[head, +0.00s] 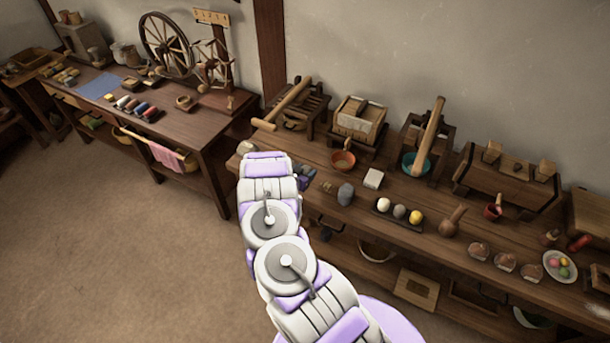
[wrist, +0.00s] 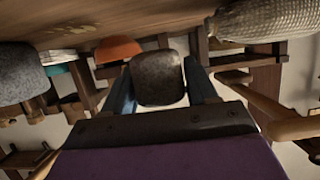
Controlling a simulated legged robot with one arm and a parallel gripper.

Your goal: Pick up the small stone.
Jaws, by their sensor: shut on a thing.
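The small stone (wrist: 158,72) is dark brown-grey and rounded, in the middle of the wrist view. My gripper (wrist: 160,88) is shut on it, with one dark blue finger on each side. I cannot tell whether the stone touches the bench top. In the head view my arm reaches over the left part of the long bench (head: 390,215), and I cannot make out the held stone there.
A larger grey stone (head: 346,193), a white block (head: 374,179) and an orange bowl (head: 343,160) stand nearby. A wooden press with a teal bowl (head: 415,165) stands behind. A pale, rough-textured thing (wrist: 265,18) is close in the wrist view.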

